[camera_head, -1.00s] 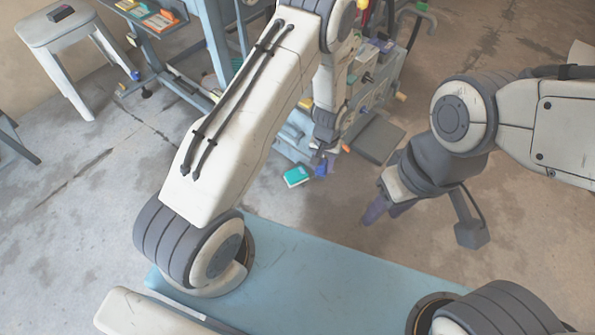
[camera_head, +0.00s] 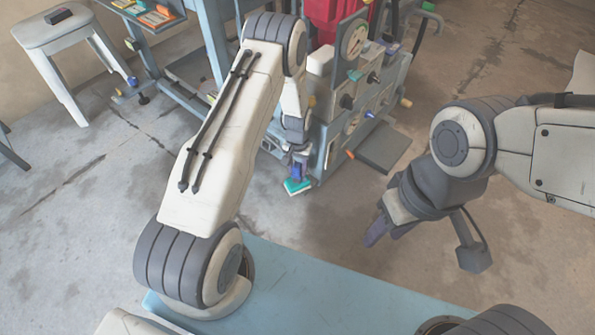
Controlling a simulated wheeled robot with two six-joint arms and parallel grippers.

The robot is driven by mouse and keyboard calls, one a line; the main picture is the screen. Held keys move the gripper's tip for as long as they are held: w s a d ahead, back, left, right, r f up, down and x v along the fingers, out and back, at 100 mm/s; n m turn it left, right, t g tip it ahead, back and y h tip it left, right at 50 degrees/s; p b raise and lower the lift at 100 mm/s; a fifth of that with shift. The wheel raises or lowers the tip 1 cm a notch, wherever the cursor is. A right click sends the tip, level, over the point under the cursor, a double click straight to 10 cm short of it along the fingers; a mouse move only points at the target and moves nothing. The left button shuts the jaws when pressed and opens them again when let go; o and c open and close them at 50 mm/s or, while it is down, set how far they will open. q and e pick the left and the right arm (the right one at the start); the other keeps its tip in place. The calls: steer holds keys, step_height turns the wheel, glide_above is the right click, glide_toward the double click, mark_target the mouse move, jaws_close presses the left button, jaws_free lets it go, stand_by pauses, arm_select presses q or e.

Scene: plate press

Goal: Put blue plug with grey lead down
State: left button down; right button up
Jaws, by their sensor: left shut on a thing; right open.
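My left gripper (camera_head: 299,164) is low in front of the machine, near the picture's middle, shut on a small blue thing (camera_head: 298,173) that looks like the blue plug. Most of the plug is hidden by the fingers, and I cannot make out its grey lead. A teal box (camera_head: 297,187) shows just below the plug; I cannot tell whether they touch. My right gripper (camera_head: 374,235) is open and empty, apart to the right over bare floor.
The grey machine (camera_head: 337,150) with knobs and a dial stands behind my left gripper. A dark flat plate (camera_head: 384,148) lies to its right. A white stool (camera_head: 55,35) and a blue bench frame (camera_head: 216,45) stand at the left.

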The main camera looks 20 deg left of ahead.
arm_select(q)
steer(key=shift+c, duration=2.1)
jaws_free()
steer(key=shift+f, duration=0.1)
step_height(320, 180, up, 8)
steer(key=p, duration=0.4)
steer(key=shift+f, duration=0.1)
